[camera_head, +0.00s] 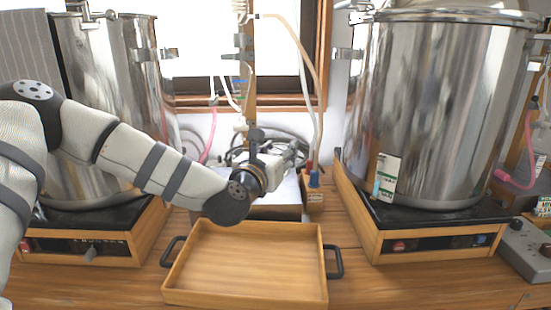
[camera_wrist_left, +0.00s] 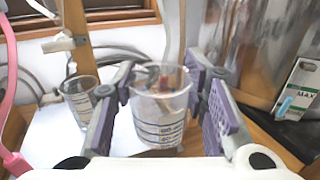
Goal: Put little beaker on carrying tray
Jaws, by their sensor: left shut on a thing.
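The carrying tray (camera_head: 245,268) is a shallow wooden tray with black side handles, empty on the table front. My left gripper (camera_head: 297,158) reaches over the tray's back edge, beyond it. In the left wrist view, my left gripper (camera_wrist_left: 164,104) is shut on a small clear beaker (camera_wrist_left: 160,130) with dark graduation marks, held upright between the purple finger pads. A second clear beaker (camera_wrist_left: 79,101) stands to the left on a white surface. The arm hides the beakers in the head view. My right gripper is not in view.
Large steel vessels stand on wooden-framed bases left (camera_head: 88,248) and right (camera_head: 430,240) of the tray. A white-topped stand (camera_head: 275,205) is behind the tray. A small block with red and blue parts (camera_head: 314,190) is beside it. Hoses hang behind.

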